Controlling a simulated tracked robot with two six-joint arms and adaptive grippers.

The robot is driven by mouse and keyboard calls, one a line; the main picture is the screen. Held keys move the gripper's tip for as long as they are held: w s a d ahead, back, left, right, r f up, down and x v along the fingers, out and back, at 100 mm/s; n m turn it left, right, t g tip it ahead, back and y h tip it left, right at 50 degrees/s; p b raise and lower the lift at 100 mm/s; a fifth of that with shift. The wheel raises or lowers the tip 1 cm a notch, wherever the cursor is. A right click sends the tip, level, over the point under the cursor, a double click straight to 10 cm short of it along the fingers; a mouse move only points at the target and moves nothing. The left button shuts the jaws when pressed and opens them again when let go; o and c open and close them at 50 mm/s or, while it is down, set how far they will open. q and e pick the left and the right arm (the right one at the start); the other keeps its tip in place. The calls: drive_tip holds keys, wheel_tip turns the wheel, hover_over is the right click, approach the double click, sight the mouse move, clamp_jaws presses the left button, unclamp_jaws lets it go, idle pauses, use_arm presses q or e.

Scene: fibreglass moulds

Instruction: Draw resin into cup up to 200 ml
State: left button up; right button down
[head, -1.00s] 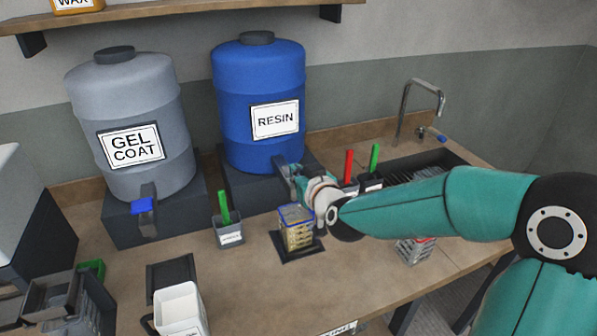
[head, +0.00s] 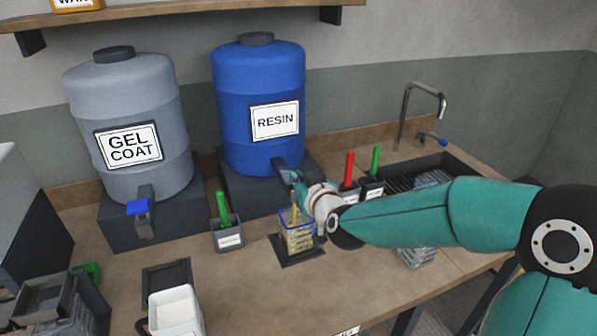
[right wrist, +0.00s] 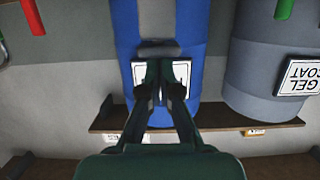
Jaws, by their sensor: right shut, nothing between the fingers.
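The blue resin drum (head: 258,90) stands on a dark block at the back, its label facing me. Its tap (head: 283,168) points forward above the clear cup (head: 299,241), which has a blue rim, markings and yellowish contents. The exact level is too small to read. A thin amber streak shows between tap and cup. My right gripper (head: 300,186) is shut and empty beside the tap, just above the cup; it partly hides the tap handle. In the right wrist view its closed fingers (right wrist: 163,75) are in front of the drum's label. My left gripper is out of view.
A grey gel coat drum (head: 125,120) with a blue-handled tap stands left. A small holder with a green stick (head: 223,208) is left of the cup; red (head: 349,168) and green sticks stand behind my arm. A white container (head: 176,310) is in front; the sink (head: 440,168) is right.

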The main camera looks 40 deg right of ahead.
drive_tip(key=shift+s+a+f, duration=0.1)
drive_tip(key=shift+f, duration=0.35)
wheel_tip(320, 180, up, 6)
drive_tip(key=p, duration=0.4)
drive_tip(key=f+b+v, duration=0.1)
drive_tip(key=v, duration=0.8)
drive_tip(key=shift+s, duration=0.35)
